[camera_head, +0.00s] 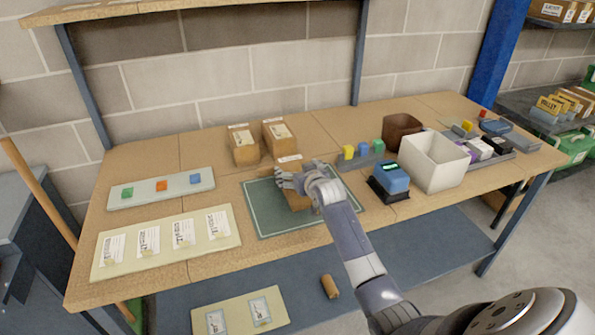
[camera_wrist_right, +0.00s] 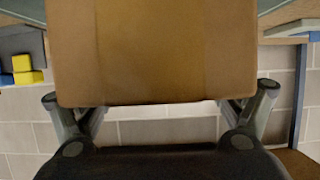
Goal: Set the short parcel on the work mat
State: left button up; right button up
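The dark green work mat (camera_head: 268,225) lies on the bench with a pale border line. My right gripper (camera_head: 300,181) is over it, with a brown parcel (camera_head: 296,201) at its fingers. In the right wrist view the parcel (camera_wrist_right: 155,50) fills the space between the fingers, which appear shut on it; their tips are hidden behind it. Whether its base touches the mat is unclear. A labelled parcel top (camera_head: 289,158) shows just behind the hand; I cannot tell if it is a separate box. My left gripper is out of view.
Two tall labelled parcels (camera_head: 243,155) (camera_head: 278,142) stand behind the mat. A blue-topped device (camera_head: 391,180) and white bin (camera_head: 433,165) stand right of it. A label board (camera_head: 168,240) and a tray with coloured cubes (camera_head: 160,191) lie left. The mat's front is clear.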

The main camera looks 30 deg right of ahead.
dwell(0.3)
jog(key=shift+r, duration=0.2)
jog(key=v, duration=1.2)
jog(key=shift+b, duration=0.4)
